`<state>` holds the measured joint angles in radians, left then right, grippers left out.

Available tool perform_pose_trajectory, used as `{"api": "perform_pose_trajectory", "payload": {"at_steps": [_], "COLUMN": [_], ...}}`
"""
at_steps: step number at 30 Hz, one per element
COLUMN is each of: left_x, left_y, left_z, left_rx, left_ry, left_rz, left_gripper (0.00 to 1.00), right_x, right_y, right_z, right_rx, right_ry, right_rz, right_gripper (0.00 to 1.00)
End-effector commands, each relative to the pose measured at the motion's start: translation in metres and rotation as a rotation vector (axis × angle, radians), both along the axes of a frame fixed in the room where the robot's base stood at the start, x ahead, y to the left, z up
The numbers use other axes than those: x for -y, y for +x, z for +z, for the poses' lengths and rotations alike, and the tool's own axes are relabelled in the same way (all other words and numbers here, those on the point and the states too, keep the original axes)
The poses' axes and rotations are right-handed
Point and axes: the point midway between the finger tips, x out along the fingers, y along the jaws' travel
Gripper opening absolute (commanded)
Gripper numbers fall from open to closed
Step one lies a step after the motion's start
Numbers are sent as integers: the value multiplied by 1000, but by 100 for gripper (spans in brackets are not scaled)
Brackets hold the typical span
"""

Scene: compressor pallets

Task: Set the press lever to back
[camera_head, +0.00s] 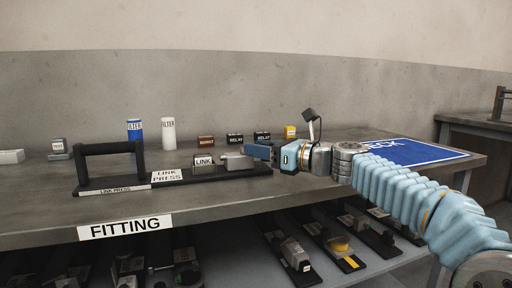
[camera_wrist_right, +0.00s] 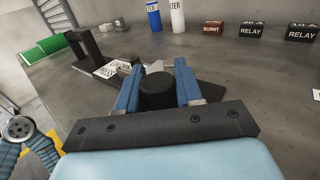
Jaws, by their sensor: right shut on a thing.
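The link press (camera_head: 125,186) stands on the near part of the bench, a black base with a black handle-like frame (camera_head: 110,148) at its left end. A block marked LINK (camera_head: 203,161) and a grey metal piece (camera_head: 236,161) sit on the base toward its right. My right gripper (camera_head: 256,152) reaches in from the right at that end. In the right wrist view its blue fingers (camera_wrist_right: 157,84) are closed on both sides of a black round knob (camera_wrist_right: 157,95), which looks like the press lever's grip. The lever's shaft is mostly hidden.
Behind stand a blue filter (camera_head: 135,130), a white filter (camera_head: 168,133), and small boxes marked BURNT (camera_head: 206,142) and RELAY (camera_head: 235,140). A blue mat (camera_head: 410,152) lies right, partly behind my right arm. A lower shelf holds several parts.

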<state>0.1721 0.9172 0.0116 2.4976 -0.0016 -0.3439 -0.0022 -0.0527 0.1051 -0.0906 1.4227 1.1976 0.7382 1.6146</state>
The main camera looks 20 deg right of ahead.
Motion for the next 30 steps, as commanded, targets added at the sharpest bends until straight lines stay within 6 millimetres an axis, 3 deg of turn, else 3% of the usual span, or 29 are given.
{"api": "perform_pose_trajectory", "payload": {"at_steps": [7, 25, 26, 30], "left_x": [-2, -2, -2, -2], "left_y": [0, 1, 1, 1], "left_z": [18, 21, 21, 21], "left_rx": [3, 4, 4, 4], "left_ry": [5, 6, 6, 6], "left_rz": [2, 4, 4, 4], "left_gripper": [62, 62, 62, 62], "right_x": [6, 8, 8, 7], "right_y": [3, 3, 3, 3], "right_z": [1, -1, -1, -1], "right_rx": [-4, -1, -1, 0], "right_ry": [-2, 1, 1, 2], "right_rz": [99, 137, 137, 137], "right_gripper": [0, 0, 39, 56]}}
